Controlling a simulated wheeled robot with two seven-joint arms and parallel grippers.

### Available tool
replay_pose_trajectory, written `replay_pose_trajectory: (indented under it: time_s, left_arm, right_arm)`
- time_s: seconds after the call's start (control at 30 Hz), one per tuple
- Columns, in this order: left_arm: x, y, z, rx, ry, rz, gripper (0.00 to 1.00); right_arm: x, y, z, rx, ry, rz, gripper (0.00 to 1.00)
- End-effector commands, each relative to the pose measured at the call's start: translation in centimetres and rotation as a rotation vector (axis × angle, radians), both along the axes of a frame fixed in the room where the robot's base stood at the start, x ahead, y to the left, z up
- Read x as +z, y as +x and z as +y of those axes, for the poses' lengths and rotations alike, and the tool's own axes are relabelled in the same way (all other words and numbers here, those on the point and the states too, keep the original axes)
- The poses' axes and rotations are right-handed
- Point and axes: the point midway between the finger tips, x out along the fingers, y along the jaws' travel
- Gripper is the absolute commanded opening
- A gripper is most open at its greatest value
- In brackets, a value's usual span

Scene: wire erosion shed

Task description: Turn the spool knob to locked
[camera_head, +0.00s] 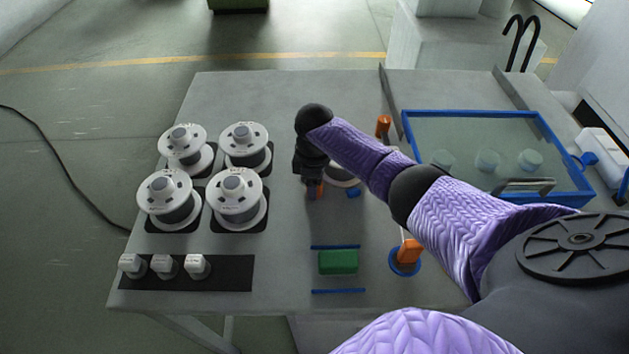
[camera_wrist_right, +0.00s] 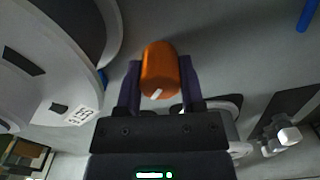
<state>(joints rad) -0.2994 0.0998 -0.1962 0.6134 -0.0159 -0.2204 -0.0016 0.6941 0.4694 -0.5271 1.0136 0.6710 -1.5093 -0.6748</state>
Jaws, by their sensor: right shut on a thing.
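The orange spool knob (camera_wrist_right: 160,65) sits between the two fingers of my right gripper (camera_wrist_right: 160,90) in the right wrist view, with a small white mark on its near end. The fingers are shut on its sides. In the head view my right gripper (camera_head: 314,187) points down at the table, and only a sliver of the orange knob (camera_head: 320,187) shows; the wrist hides the rest. A white spool (camera_head: 344,176) is partly hidden behind my right arm. A large white labelled disc also shows close on the left in the wrist view. I cannot read a locked marking. My left gripper is out of view.
Several white spools (camera_head: 240,193) stand on black pads at the table's left. White blocks (camera_head: 197,265) sit on a black strip in front. A green block (camera_head: 338,262) lies between blue bars. A blue-rimmed tank (camera_head: 470,113) and an orange-handled tool (camera_head: 408,252) are right.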

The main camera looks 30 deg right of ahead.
Motion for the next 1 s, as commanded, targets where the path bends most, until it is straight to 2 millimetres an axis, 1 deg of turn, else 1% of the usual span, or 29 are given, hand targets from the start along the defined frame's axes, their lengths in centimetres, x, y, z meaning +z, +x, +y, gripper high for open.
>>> replay_pose_trajectory:
  time_s: [0.17,0.37,0.6,1.0]
  left_arm:
    - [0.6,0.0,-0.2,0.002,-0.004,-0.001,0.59]
    - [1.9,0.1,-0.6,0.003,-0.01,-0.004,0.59]
    - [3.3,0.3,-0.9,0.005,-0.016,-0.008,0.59]
    - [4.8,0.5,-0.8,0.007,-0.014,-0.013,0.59]
  right_arm:
    - [0.2,0.0,0.1,-0.053,0.003,-0.001,0.0]
    - [0.3,0.1,0.2,-0.19,0.004,0.0,0.0]
    - [0.3,0.1,0.1,-0.42,0.004,-0.002,0.0]
    - [0.2,0.1,0.1,-0.8,0.004,-0.001,0.0]
